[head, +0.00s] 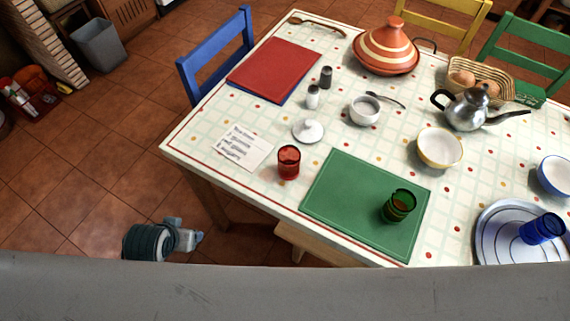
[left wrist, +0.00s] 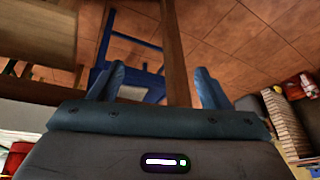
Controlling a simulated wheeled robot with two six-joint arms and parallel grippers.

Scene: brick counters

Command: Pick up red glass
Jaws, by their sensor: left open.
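The red glass (head: 288,162) stands upright on the table near its front left edge, between a sheet of paper and the green placemat. My left gripper (left wrist: 160,78) is open in the left wrist view, with its two blue fingers apart and nothing between them. In the head view part of my left arm (head: 160,240) shows beyond the table's left front edge, apart from the glass. A red patch (left wrist: 14,158) lies at the lower left of the left wrist view; I cannot tell what it is. My right gripper is not in view.
A green placemat (head: 340,212) bears a green glass (head: 398,206). The paper (head: 244,147), a white lid (head: 308,131) and shakers are near the red glass. A blue glass (head: 542,229) is at right. A blue chair (head: 216,62) stands at the table's left side.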

